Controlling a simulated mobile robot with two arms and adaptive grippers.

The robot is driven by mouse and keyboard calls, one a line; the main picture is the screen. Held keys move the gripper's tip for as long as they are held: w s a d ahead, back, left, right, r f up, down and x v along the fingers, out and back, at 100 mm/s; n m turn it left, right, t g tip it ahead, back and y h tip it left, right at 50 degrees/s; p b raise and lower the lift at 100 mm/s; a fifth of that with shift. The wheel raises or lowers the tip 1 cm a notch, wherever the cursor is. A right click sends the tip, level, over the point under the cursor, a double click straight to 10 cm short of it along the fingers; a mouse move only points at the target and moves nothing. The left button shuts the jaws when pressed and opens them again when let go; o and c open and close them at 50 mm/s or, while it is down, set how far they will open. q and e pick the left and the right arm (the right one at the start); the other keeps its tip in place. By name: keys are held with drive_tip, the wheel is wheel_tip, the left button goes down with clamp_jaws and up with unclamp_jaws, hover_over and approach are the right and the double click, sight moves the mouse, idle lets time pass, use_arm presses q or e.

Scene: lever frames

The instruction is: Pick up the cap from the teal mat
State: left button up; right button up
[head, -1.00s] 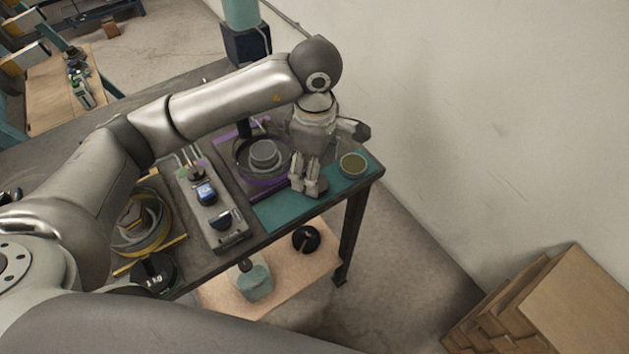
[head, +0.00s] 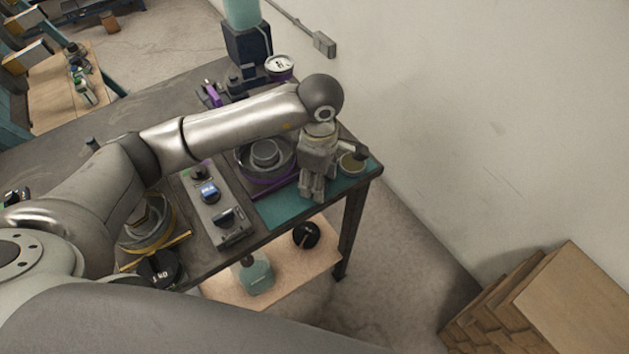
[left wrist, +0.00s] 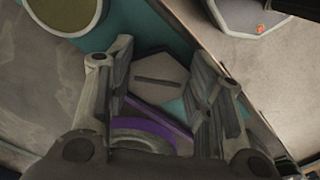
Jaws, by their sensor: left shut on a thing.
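The cap (left wrist: 158,82) is a grey hexagonal piece with a slot across its top, seen between the fingers in the left wrist view. My left gripper (left wrist: 162,72) is shut on it; it also shows in the head view (head: 312,193), pointing down over the teal mat. The teal mat (head: 281,210) lies at the table's right end. In the head view the fingers hide the cap. I cannot tell whether the cap still touches the mat. My right gripper is not in view.
A round container with an olive top (head: 351,164) stands on the mat right beside the gripper. A dark round tray with a purple rim (head: 262,183) is to the left. A grey control box (head: 225,217) lies farther left. The wall is behind.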

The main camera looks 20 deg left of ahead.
use_arm(q)
drive_tip(key=shift+c, duration=1.3)
drive_tip(key=shift+r, duration=0.15)
